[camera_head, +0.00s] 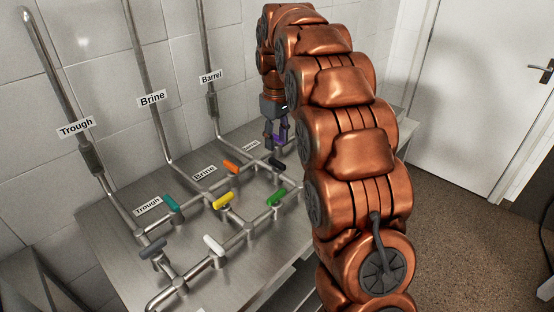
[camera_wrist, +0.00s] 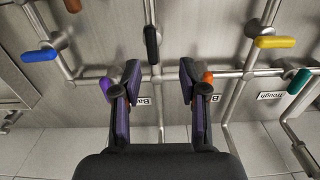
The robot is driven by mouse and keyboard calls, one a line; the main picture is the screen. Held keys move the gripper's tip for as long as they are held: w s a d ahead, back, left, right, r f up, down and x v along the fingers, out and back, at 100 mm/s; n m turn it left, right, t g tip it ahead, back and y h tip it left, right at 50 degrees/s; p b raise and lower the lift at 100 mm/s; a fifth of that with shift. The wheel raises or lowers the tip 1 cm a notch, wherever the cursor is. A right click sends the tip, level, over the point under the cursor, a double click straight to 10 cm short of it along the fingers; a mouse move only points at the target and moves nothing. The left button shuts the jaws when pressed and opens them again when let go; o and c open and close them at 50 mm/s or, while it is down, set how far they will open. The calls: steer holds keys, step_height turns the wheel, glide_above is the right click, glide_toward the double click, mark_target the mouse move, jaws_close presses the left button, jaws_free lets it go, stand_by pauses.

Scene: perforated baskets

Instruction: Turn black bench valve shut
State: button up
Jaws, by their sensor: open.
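The black bench valve handle (camera_head: 276,163) is on the bench pipework, just below my gripper (camera_head: 276,140) in the head view. In the wrist view the black handle (camera_wrist: 151,45) stands roughly lengthwise, in line with the gap of my gripper (camera_wrist: 158,80) and beyond the fingertips. The two fingers are apart, with nothing between them but a pipe and a partly hidden label below. I cannot tell any contact with the handle.
An orange handle (camera_wrist: 207,77) is close by the right finger, a purple one (camera_wrist: 106,88) by the left. Blue (camera_wrist: 40,55), yellow (camera_head: 223,201), green (camera_head: 276,197), teal (camera_head: 173,204), white (camera_head: 213,245) and dark grey (camera_head: 152,248) handles surround. Upright pipes line the tiled wall.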

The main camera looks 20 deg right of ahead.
mark_target(277, 161)
steer(key=shift+w+d+f, duration=0.3)
steer(key=shift+w+d, duration=0.1)
steer(key=shift+w, duration=0.35)
steer(key=shift+f+p, duration=0.9)
steer(key=shift+f, duration=2.95)
steer(key=shift+c, duration=0.4)
jaws_close()
